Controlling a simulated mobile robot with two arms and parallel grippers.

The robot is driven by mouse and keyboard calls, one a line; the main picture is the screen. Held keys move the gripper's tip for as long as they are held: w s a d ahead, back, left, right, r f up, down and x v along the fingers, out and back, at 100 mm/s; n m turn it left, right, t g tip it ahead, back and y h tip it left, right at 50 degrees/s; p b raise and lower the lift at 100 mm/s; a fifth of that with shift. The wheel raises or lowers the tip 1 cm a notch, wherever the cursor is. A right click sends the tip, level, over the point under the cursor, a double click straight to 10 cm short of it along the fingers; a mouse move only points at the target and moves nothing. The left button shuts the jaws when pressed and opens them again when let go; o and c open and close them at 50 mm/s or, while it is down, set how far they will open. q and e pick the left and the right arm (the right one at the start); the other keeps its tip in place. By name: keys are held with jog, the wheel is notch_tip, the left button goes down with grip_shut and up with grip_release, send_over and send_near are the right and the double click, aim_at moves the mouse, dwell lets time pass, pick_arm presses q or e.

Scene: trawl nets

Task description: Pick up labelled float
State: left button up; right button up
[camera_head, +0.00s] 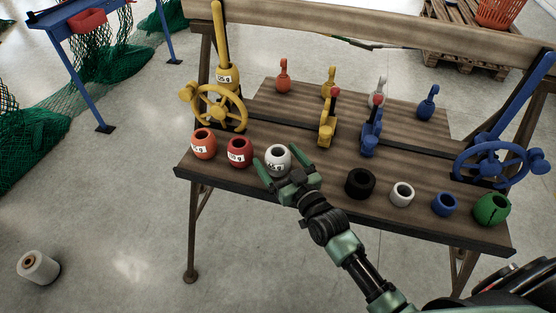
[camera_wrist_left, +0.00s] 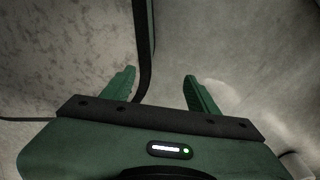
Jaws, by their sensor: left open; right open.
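Labelled floats stand along the bench's front edge in the head view: an orange one (camera_head: 203,144), a red one (camera_head: 240,153) and a white one (camera_head: 278,158). A yellow labelled float (camera_head: 228,75) sits around a yellow post at the back left. My right gripper (camera_head: 279,162) is open at the white float, with one finger on each side of it; I cannot tell if they touch it. The gripper partly hides the float's lower part. My left gripper (camera_wrist_left: 161,82) shows only in the left wrist view, open and empty above grey floor.
The wooden bench (camera_head: 320,190) also holds black, white, blue and green rings or floats to the right. A yellow handwheel (camera_head: 218,108) and a blue handwheel (camera_head: 491,164) stand at its ends. Small coloured shackle-like pieces stand behind. A white spool (camera_head: 38,267) is on the floor.

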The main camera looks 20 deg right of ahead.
jog(key=c, duration=1.4)
jog(key=shift+c, duration=0.9)
jog(key=shift+r, duration=0.15)
